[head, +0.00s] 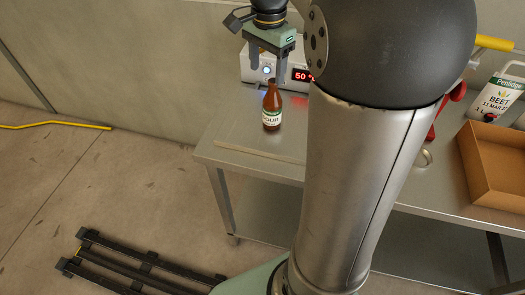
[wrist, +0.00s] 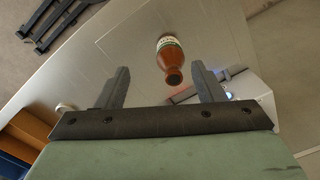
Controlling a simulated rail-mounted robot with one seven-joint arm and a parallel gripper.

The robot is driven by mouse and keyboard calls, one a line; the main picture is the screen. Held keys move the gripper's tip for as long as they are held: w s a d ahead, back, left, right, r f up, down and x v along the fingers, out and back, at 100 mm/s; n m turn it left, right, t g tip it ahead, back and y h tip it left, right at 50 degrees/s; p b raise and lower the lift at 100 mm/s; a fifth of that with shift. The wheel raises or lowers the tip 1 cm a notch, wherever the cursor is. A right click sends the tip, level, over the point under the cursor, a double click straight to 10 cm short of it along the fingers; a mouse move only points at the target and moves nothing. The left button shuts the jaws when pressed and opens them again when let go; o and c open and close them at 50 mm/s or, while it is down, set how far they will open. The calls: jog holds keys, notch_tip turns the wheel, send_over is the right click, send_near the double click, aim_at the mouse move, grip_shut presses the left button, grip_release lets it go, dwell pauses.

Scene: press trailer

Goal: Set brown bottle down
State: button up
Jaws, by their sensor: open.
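The brown bottle (head: 271,107) with a white and green label stands upright on the steel table, near its left end. It also shows in the wrist view (wrist: 171,57), seen from above, beyond the fingertips. My gripper (head: 269,72) is above the bottle in the head view, with its fingers pointing down. The wrist view shows the two fingers (wrist: 160,80) spread wide, with clear space between them and nothing held. The bottle's neck lies roughly in line with the gap between the fingers, apart from both.
A white device with a red display (head: 301,76) stands behind the bottle. A cardboard box (head: 488,190) and a white jug (head: 497,92) are at the right of the steel table (head: 232,147). My arm hides the table's middle. Dark rails (head: 140,268) lie on the floor.

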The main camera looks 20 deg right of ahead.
jog(key=s+a+f+n, duration=0.5)
jog(key=s+f+n, duration=0.1)
jog(key=s, duration=0.4)
jog(key=s+a+f+n, duration=0.5)
jog(key=s+f+n, duration=0.1)
jog(key=s+n, duration=0.2)
jog(key=shift+s+a+f, duration=0.25)
jog(key=shift+s+a, duration=0.05)
jog(key=shift+s, duration=0.55)
jog(key=shift+c, duration=0.3)
